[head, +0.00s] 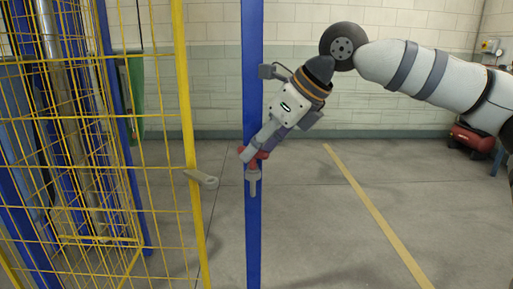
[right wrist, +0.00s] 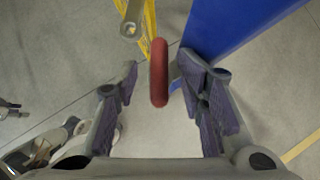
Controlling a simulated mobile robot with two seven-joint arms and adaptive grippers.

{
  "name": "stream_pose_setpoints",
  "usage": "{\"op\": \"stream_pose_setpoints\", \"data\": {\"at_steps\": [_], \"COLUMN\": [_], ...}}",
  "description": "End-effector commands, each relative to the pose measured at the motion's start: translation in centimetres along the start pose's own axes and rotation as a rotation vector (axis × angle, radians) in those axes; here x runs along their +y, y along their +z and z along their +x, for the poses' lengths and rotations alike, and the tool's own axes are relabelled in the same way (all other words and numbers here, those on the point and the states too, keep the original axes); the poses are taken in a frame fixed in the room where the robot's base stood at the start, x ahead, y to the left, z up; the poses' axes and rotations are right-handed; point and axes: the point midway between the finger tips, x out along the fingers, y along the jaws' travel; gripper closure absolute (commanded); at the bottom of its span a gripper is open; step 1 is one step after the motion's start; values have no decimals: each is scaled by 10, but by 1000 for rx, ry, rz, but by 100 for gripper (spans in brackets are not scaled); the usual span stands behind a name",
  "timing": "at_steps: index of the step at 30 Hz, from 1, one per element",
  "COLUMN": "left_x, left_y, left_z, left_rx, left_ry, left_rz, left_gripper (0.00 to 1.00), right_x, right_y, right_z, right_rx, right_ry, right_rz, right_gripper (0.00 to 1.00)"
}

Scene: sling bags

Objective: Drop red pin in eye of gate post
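The red pin (head: 252,164) is upright at the blue gate post (head: 252,90), its crossbar on top. Its lower end meets the grey eye (head: 253,184) on the post; how deep it sits is hidden. My right gripper (head: 254,150) reaches down from the upper right over the crossbar. In the right wrist view the red crossbar (right wrist: 159,72) lies between my right fingers (right wrist: 158,78), with a gap visible on each side, so they look open. The pin hides most of the post's eye there. My left gripper is not clearly in view.
The yellow mesh gate (head: 188,120) stands at left, apart from the post. Its grey lug (head: 203,179) points toward the post and also shows in the right wrist view (right wrist: 130,22). Clear floor with a yellow line (head: 375,215) lies to the right. A red machine (head: 470,140) is far right.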

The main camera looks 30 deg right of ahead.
Motion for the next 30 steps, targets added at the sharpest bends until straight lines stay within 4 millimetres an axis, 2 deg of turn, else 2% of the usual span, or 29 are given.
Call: {"op": "stream_pose_setpoints", "data": {"at_steps": [6, 12, 17, 30], "left_x": [0, 0, 0, 0], "left_y": [0, 0, 0, 0], "left_z": [0, 0, 0, 0], "left_rx": [1, 1, 0, 0], "left_ry": [0, 0, 0, 0], "left_rz": [0, 0, 0, 0], "left_gripper": [62, 62, 62, 62], "right_x": [0, 0, 1, 1], "right_y": [1, 0, 0, 0], "right_z": [-58, -100, -112, -112], "right_rx": [-8, -4, -1, 0], "right_ry": [-2, -1, 2, 1], "right_rz": [-1, 0, -1, -1], "right_gripper": [63, 63, 63, 63]}}
